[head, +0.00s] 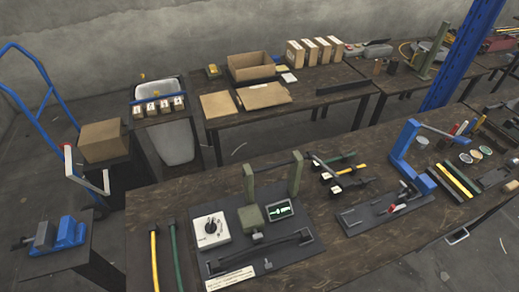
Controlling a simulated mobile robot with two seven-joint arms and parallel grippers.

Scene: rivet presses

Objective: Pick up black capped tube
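I cannot single out one black capped tube with certainty. A yellow tube (154,262) and a green tube (176,258), both with dark ends, lie side by side at the left end of the near workbench. Several short tool-like pieces with black parts and yellow or green sections (345,171) lie at the bench's middle. A small dark upright cylinder (392,67) stands on the back table. Neither of my grippers shows in the head view.
A dark base plate (288,262) with a green press frame and white dial box stands beside the tubes. A blue press (405,150) stands further right. A blue pillar (462,55) rises behind the bench. A cardboard box (103,141) and blue vise (70,232) are at left.

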